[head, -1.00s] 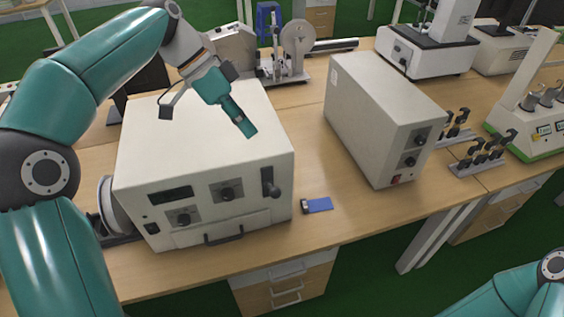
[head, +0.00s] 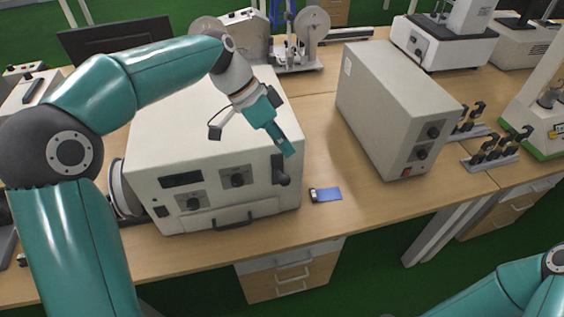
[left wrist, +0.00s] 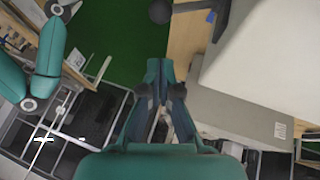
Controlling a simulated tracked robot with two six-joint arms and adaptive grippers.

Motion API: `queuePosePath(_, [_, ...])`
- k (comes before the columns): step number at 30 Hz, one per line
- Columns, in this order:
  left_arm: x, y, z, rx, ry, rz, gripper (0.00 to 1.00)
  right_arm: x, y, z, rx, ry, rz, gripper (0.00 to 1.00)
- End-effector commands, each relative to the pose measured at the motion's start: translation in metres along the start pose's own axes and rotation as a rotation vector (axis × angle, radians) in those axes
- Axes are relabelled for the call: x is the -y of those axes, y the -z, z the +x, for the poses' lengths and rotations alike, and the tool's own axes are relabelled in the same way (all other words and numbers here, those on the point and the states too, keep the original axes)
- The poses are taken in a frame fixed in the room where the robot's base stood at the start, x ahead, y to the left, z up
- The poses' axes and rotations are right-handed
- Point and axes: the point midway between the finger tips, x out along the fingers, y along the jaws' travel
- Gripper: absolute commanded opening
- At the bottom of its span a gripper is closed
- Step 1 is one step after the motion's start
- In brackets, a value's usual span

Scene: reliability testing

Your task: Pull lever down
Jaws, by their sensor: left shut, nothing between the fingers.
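The dark lever (head: 280,170) is on the right side of the white box's front panel (head: 215,191), its knob low. My left gripper (head: 289,149) is shut and empty, its tips just above the lever in the head view. Whether they touch it cannot be told. The white box (left wrist: 255,60) fills the upper right there. My right gripper is out of view; only part of that arm shows.
A blue card-like item (head: 328,194) lies on the wooden bench (head: 310,225) right of the box. A second beige box (head: 395,115) stands further right. A dark pull handle (head: 233,220) sits low on the white box. Open space lies before the panel.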

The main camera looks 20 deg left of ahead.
Motion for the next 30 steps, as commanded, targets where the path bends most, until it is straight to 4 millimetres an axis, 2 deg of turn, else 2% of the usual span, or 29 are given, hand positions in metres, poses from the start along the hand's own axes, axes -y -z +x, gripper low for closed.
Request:
queuePosePath(1, [-0.001,-0.001,0.01,0.003,-0.004,0.0,0.0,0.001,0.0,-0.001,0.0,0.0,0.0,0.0])
queuePosePath(10, [0.0,-0.025,0.031,0.001,-0.001,-0.001,0.0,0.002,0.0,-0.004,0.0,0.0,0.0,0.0])
queuePosePath(23, [0.0,-0.028,0.034,0.0,0.001,0.001,0.0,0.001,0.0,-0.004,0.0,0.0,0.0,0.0])
queuePosePath(30, [-0.001,-0.028,0.039,0.001,0.026,0.019,0.0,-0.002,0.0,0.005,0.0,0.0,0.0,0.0])
